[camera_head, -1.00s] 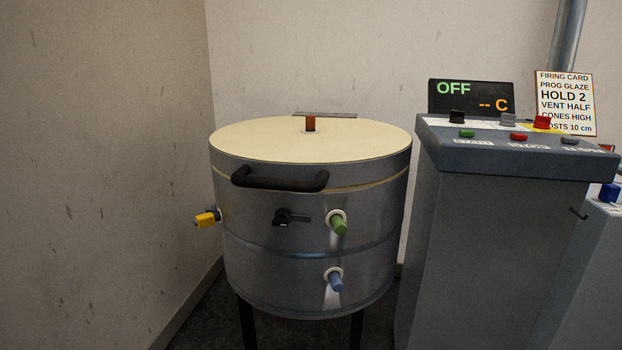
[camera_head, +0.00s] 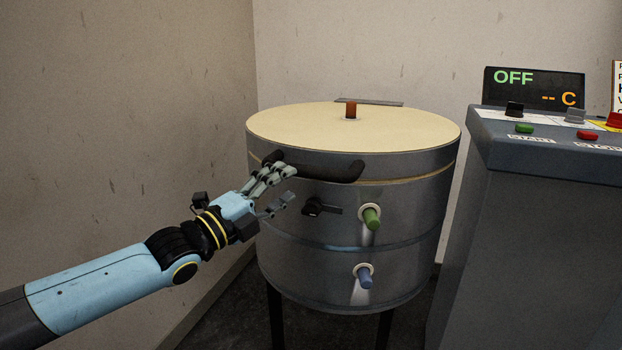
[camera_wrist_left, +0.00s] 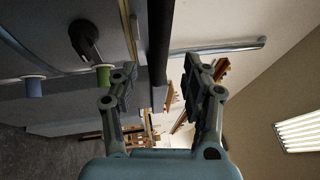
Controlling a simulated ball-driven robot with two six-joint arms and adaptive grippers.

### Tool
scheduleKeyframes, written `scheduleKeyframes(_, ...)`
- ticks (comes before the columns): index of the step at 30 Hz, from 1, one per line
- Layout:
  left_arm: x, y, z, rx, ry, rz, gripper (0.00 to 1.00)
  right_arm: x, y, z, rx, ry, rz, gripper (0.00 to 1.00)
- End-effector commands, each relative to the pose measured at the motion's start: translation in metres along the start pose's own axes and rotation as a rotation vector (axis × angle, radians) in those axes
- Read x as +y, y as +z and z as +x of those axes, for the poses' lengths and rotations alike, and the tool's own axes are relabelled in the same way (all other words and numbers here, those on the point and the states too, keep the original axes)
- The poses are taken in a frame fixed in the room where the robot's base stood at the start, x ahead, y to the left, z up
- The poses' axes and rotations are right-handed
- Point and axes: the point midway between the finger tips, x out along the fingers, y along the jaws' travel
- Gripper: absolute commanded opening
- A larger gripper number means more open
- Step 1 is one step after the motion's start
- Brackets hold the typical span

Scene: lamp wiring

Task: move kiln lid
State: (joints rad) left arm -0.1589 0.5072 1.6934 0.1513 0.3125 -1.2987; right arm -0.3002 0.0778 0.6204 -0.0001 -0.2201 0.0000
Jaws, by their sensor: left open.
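The kiln lid (camera_head: 385,130) has a cream top and a grey rim, and lies shut on the round grey kiln body (camera_head: 410,225). A dark bar handle (camera_head: 340,173) runs across the lid's front. My left gripper (camera_head: 284,187) is open at the left end of this handle, and its fingers cover part of it. In the left wrist view the dark handle (camera_wrist_left: 159,45) passes between the two spread fingers of my left gripper (camera_wrist_left: 160,90); I cannot tell whether they touch it. My right gripper is not in view.
A black latch lever (camera_head: 320,207), a green plug (camera_head: 371,217) and a blue plug (camera_head: 364,278) stick out of the kiln front. A control console (camera_head: 530,220) stands close on the right, its display (camera_head: 534,88) reading OFF. A wall (camera_head: 110,130) is at the left.

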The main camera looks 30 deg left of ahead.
Motion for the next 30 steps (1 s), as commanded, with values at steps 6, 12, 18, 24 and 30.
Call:
scheduleKeyframes(6, 0.004, 0.000, 0.044, -0.004, 0.001, -0.001, 0.48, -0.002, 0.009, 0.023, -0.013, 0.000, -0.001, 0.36)
scheduleKeyframes(12, 0.001, 0.000, 0.061, -0.003, 0.000, -0.001, 0.48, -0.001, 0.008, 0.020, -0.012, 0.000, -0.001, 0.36)
scheduleKeyframes(18, 0.001, 0.001, 0.066, -0.002, 0.002, -0.002, 0.48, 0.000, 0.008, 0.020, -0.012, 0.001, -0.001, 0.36)
scheduleKeyframes(24, 0.002, 0.000, 0.066, -0.002, 0.002, -0.002, 0.48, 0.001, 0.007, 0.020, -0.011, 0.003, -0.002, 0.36)
scheduleKeyframes(30, 0.002, 0.000, 0.066, -0.002, 0.002, -0.002, 0.21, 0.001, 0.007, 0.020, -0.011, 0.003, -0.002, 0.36)
